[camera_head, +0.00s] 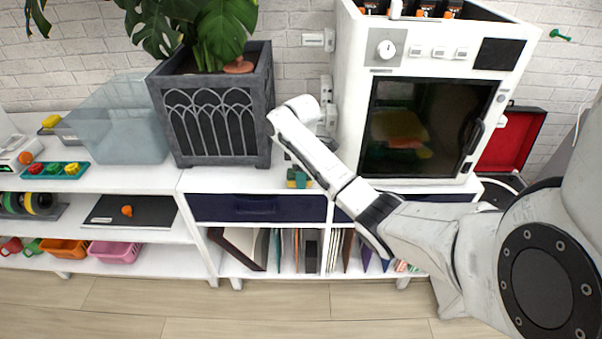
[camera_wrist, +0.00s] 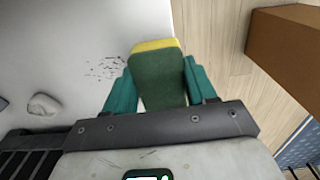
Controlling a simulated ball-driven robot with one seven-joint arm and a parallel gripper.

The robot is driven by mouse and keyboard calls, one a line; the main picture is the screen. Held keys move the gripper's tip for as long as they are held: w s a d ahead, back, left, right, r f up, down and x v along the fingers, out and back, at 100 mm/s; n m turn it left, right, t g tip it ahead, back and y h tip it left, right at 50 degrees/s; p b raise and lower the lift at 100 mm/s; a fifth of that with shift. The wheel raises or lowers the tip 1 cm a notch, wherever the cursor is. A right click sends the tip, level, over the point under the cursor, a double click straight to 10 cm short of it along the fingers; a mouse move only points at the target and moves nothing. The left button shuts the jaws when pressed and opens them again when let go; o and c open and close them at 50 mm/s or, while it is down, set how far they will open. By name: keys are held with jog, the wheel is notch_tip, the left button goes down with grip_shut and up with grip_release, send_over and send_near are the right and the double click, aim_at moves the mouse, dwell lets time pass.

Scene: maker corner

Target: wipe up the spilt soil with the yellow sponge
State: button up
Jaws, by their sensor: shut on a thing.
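The sponge (camera_wrist: 160,82) is held in my gripper (camera_wrist: 159,68), its dark green face toward the wrist camera and a yellow layer along its far edge. The teal fingers are shut on its two sides. The spilt soil (camera_wrist: 105,68) is a scatter of dark specks on the white top, left of the sponge and apart from it in the wrist view. In the head view my gripper (camera_head: 298,178) is at the front of the white cabinet top, between the planter and the white machine. I cannot make out the soil there.
A dark planter (camera_head: 215,120) with a leafy plant stands left of my gripper, and a white machine with a dark glass door (camera_head: 420,125) stands right. A pale grey lump (camera_wrist: 43,104) lies near the soil. The cabinet's front edge drops to wooden floor (camera_head: 200,300).

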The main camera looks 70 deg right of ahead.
jog(key=shift+f+b, duration=0.3)
jog(key=shift+f, duration=0.4)
